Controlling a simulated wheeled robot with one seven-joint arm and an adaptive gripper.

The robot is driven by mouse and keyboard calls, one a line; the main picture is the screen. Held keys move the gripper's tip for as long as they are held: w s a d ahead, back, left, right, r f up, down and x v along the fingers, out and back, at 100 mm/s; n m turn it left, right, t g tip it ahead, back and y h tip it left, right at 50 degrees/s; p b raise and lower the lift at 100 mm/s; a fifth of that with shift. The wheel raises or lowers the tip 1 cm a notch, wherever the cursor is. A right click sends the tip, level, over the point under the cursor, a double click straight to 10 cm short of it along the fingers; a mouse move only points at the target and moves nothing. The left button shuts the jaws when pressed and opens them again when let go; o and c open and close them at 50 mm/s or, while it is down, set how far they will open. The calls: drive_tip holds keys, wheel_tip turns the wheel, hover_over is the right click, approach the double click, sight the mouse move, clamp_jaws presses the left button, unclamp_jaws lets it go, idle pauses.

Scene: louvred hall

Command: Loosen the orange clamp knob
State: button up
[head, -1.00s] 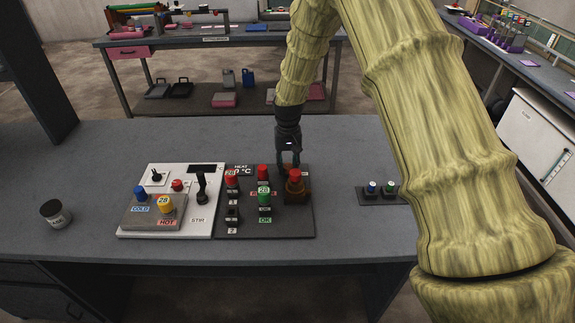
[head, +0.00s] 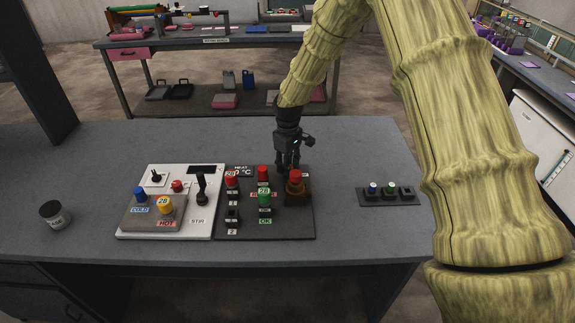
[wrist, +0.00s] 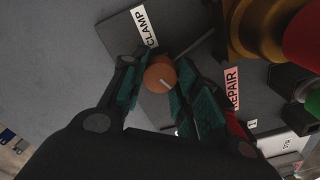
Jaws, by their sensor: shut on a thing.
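The orange clamp knob (wrist: 160,74) shows in the wrist view as a round cap with a short pale line on its face. It sits beside the white CLAMP label (wrist: 144,27) on a dark panel. My gripper (wrist: 155,88) is shut on the knob, its teal-padded fingers on either side of it. In the head view my gripper (head: 288,167) points down at the back of the dark control panel (head: 291,223), just behind a red button on a brown-gold base (head: 296,187). The knob is hidden there by the fingers.
The red button's base stands close to my fingers. Left of it are the red and green buttons (head: 264,197) and a white panel (head: 205,224) with a black lever (head: 201,188). A small switch block (head: 376,203) lies to the right. A jar (head: 55,214) stands far left.

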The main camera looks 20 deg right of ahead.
drive_tip(key=shift+w+n, duration=0.1)
drive_tip(key=shift+n, duration=0.5)
drive_tip(key=o, duration=1)
drive_tip(key=shift+r, duration=0.1)
wheel_tip(320, 180, up, 12)
drive_tip(key=shift+f, duration=0.1)
